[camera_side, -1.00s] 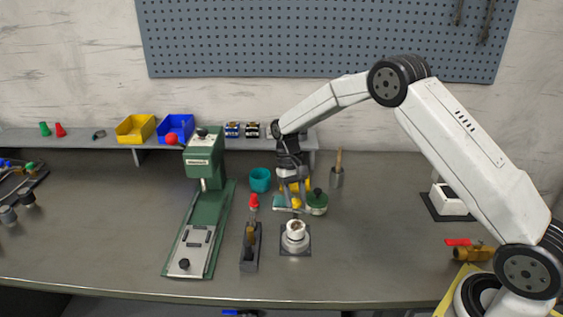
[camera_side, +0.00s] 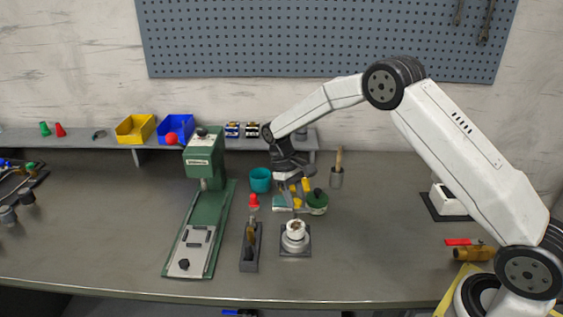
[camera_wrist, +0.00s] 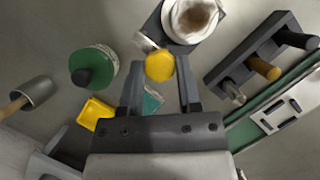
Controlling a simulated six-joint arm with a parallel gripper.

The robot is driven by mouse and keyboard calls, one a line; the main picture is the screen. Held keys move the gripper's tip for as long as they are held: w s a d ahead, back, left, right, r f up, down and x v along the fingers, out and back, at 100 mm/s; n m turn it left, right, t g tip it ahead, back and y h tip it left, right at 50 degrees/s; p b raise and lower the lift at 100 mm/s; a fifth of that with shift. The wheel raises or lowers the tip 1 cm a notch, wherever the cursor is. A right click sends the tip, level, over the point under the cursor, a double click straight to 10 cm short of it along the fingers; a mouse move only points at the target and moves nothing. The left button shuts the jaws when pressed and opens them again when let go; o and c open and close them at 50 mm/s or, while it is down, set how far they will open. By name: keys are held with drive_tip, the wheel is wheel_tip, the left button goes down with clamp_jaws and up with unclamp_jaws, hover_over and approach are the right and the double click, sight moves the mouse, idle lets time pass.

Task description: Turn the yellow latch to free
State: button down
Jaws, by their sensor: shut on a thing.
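The yellow latch (camera_wrist: 160,67) shows as a rounded yellow knob between my fingertips in the wrist view, close to a clamp fixture (camera_wrist: 166,25) with a white cup-like part (camera_wrist: 193,18) in it. In the side view the latch (camera_side: 296,203) is just behind the fixture (camera_side: 294,243). My gripper (camera_wrist: 161,62) is shut on the latch, one finger on each side. In the side view my gripper (camera_side: 295,196) reaches down at a tilt. The latch's lower part and pivot are hidden.
A green round container (camera_side: 317,203) stands close right of my gripper, with a teal cup (camera_side: 260,180) to the left. A dark rack (camera_side: 249,252) of upright tools and a green press (camera_side: 206,215) stand left of the fixture.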

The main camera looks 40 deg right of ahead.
drive_tip(key=shift+c, duration=1.5)
unclamp_jaws()
drive_tip(key=v, duration=0.7)
drive_tip(key=shift+w+r, duration=0.2)
drive_tip(key=shift+r, duration=0.15)
drive_tip(key=shift+s, duration=0.1)
drive_tip(key=s+a+f+t, duration=0.1)
drive_tip(key=s+t, duration=0.6)
drive_tip(key=s, duration=1.6)
drive_tip(key=shift+a, duration=0.65)
